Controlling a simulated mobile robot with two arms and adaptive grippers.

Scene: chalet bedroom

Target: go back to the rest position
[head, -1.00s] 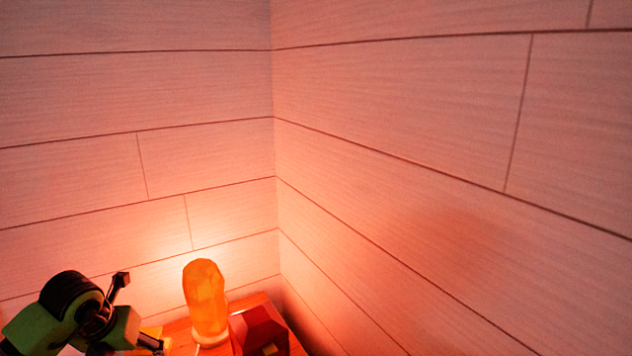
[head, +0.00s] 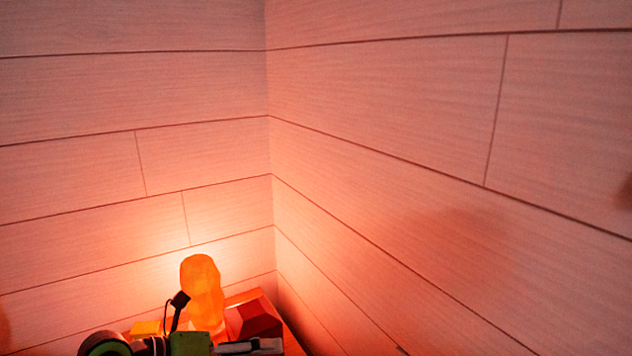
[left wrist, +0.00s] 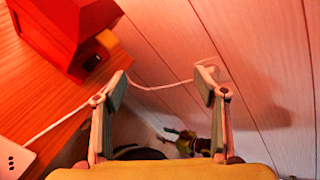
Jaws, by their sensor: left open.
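My left gripper (head: 250,346) is at the bottom edge of the head view, in front of the wooden table and the red box. In the left wrist view my left gripper (left wrist: 158,82) has its two fingers wide apart, with nothing between them but the wall and a pale cable behind. Its fingers are beside the table's edge and clear of the red box. My right gripper is in neither view.
A glowing orange lamp (head: 203,285) and a red box (head: 257,318) stand on the wooden table (left wrist: 30,85) in the corner. Plank walls (head: 400,120) close in both sides. A pale cable (left wrist: 160,87) runs past the table edge.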

